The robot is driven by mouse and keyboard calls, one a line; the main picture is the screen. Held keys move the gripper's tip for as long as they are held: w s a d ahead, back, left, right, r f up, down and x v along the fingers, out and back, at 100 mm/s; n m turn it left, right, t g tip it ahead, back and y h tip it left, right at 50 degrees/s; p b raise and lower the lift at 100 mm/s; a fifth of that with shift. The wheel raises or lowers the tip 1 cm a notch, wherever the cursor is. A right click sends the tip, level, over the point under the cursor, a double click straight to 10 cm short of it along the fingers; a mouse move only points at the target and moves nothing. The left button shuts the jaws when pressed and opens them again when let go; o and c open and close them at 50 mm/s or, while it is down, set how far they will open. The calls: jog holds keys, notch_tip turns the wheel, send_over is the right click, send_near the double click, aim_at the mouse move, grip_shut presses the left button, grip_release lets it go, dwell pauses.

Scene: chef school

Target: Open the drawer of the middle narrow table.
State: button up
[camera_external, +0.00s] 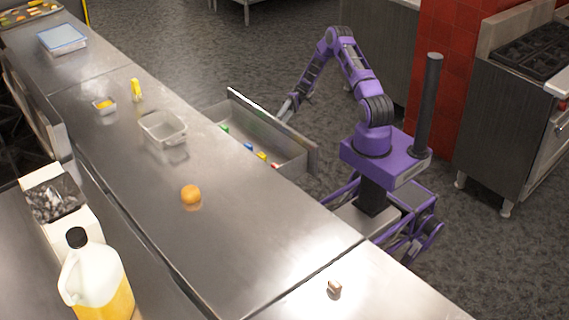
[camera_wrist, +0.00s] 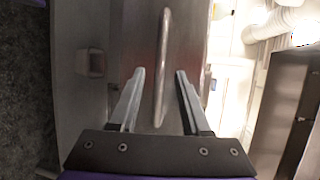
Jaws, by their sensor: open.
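The middle narrow table (camera_external: 245,240) has a steel top. Its drawer (camera_external: 240,135) is pulled out on the right side, with several small coloured items inside. The drawer front (camera_external: 290,140) stands well away from the table. My gripper (camera_external: 285,108) is at the outer side of that front. In the wrist view, my gripper (camera_wrist: 160,76) is open, and the upright-looking bar handle (camera_wrist: 162,55) lies between its two fingers with gaps on both sides. The fingers do not appear closed on it.
On the tabletop are an orange (camera_external: 190,194), a clear container (camera_external: 164,128), a small tub (camera_external: 104,105) and a yellow item (camera_external: 137,90). A jug (camera_external: 97,280) stands at lower left. A stove (camera_external: 515,110) is at right. Dark floor (camera_external: 200,50) is free behind the drawer.

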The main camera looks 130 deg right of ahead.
jog(key=v, duration=1.3)
jog(key=shift+s, duration=0.25)
jog(key=shift+d+r, duration=0.1)
